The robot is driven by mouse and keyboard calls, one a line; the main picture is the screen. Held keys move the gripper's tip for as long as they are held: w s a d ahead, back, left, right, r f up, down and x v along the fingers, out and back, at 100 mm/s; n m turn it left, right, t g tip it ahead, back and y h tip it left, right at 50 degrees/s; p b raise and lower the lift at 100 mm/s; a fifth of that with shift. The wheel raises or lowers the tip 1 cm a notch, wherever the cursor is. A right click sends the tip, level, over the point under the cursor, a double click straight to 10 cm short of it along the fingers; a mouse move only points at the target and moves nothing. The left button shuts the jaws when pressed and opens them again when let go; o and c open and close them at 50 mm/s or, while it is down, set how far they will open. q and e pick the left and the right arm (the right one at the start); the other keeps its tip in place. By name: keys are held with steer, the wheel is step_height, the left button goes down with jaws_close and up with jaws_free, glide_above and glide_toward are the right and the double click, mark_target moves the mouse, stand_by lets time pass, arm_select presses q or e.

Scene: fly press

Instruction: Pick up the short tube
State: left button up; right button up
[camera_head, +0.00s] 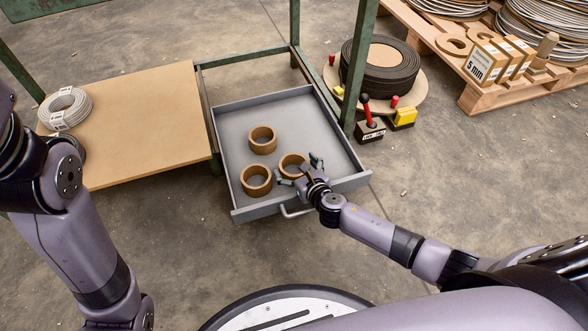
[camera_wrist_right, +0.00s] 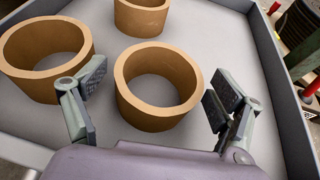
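Three short brown cardboard tubes stand upright in an open grey drawer (camera_head: 240,213): a back tube (camera_head: 263,149), a front-left tube (camera_head: 257,190) and a front-right tube (camera_head: 289,157). All look similar in height. My right gripper (camera_head: 297,172) is open at the front-right tube. In the right wrist view, that tube (camera_wrist_right: 150,118) lies between the spread fingers of the gripper (camera_wrist_right: 157,88), with gaps on both sides. The left finger overlaps the edge of the front-left tube (camera_wrist_right: 50,88) in the picture. The back tube (camera_wrist_right: 140,21) is farther off. My left gripper is out of view.
The drawer sits in a green metal frame (camera_head: 356,60). A wooden board (camera_head: 140,120) with a coil (camera_head: 66,108) is on the left. Right of the drawer are a black roll (camera_head: 380,75), a red-handled tool (camera_head: 367,120) and a pallet (camera_head: 480,98). Floor is clear in front.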

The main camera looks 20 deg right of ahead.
steer(key=c, duration=1.1)
steer(key=shift+o, duration=0.2)
